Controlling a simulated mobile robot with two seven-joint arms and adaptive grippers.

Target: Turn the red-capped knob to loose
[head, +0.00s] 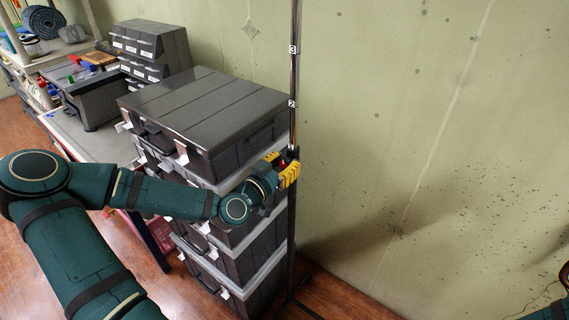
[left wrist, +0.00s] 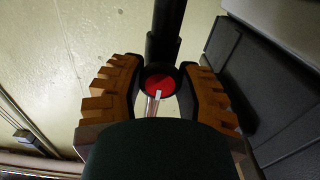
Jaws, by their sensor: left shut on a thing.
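The red-capped knob (left wrist: 160,83) is a round dark knob with a red face and a pale pointer line running from its middle toward the bottom of the left wrist view. It sits on a dark collar on an upright pole (head: 294,70) with number marks. My left gripper (head: 286,169) has its yellow fingers at the knob's height, and in the head view they mostly hide it. In the left wrist view the orange-looking fingers of this gripper (left wrist: 160,88) are shut on the knob from both sides. My right gripper is out of view.
A stack of dark cases (head: 205,110) stands just left of the pole, close to my left forearm. A bench (head: 75,135) with boxes and a shelf are behind it at left. The speckled green wall (head: 430,120) is behind the pole. Wooden floor shows below.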

